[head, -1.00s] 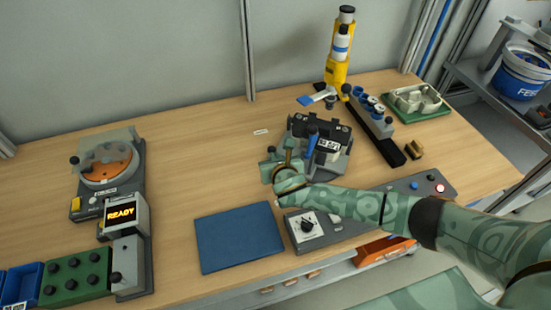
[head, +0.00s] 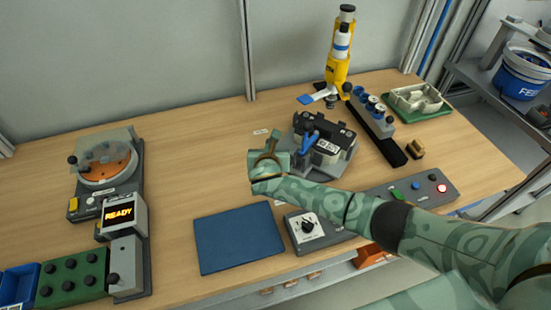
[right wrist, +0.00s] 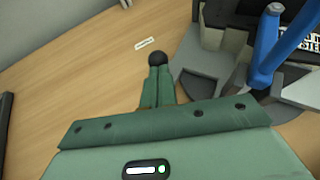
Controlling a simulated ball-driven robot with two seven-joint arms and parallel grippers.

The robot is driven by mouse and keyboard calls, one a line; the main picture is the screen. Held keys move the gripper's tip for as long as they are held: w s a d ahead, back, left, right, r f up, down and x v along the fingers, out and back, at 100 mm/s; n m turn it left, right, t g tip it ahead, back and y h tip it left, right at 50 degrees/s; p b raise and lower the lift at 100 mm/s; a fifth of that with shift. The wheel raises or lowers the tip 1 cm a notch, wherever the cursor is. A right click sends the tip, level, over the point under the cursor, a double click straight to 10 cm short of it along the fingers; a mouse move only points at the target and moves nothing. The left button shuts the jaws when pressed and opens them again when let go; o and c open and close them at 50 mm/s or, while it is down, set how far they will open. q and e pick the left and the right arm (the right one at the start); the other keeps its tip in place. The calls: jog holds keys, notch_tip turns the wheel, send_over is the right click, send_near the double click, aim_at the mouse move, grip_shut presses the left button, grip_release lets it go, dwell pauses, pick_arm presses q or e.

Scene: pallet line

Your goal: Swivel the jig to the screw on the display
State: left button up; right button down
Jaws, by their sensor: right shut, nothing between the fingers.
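The jig (head: 335,163) is a grey swivel base right of centre on the table. It carries a dark block with a white label (head: 326,147) and a blue lever (head: 309,143). The display (head: 118,213) at left reads READY in orange; I see no screw pictured on it. My right gripper (head: 271,143) is shut and empty, just left of the jig. In the right wrist view its fingers (right wrist: 157,82) are together, with a black ball knob (right wrist: 157,59) at their tips; I cannot tell whether they touch. My left gripper is not in view.
A yellow screwdriver stand (head: 338,65) is behind the jig. A dark rack with blue-topped parts (head: 372,108) and a green tray (head: 418,103) stand to its right. A blue mat (head: 240,238), a dial box (head: 308,228) and a button panel (head: 425,188) lie in front. The centre-left table is clear.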

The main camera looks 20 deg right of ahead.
jog(key=shift+w+f+m+g+h+b, duration=0.1)
jog(key=shift+w+m+g+h+b, duration=0.3)
jog(key=shift+w+m+h+b, duration=0.65)
jog(key=shift+w+f+m+g+h+b, duration=0.1)
jog(key=shift+w+m+g+h+b, duration=0.3)
jog(key=shift+w+m+h+b, duration=0.55)
jog(key=shift+n+y, duration=0.3)
jog(key=shift+w+d+b, duration=0.25)
jog(key=shift+w+b, duration=0.15)
jog(key=shift+w, duration=0.3)
jog(key=shift+w+d+b, duration=0.3)
jog(key=shift+w+b, duration=0.1)
jog(key=shift+w, duration=0.35)
jog(key=shift+w+d+b, duration=0.25)
jog(key=shift+w+b, duration=0.15)
jog(key=shift+w, duration=0.3)
jog(key=shift+w+d+r+b, duration=0.15)
jog(key=shift+w+d+b, duration=0.2)
jog(key=shift+w, duration=0.25)
jog(key=shift+w+d+r, duration=0.1)
jog(key=shift+r, duration=0.1)
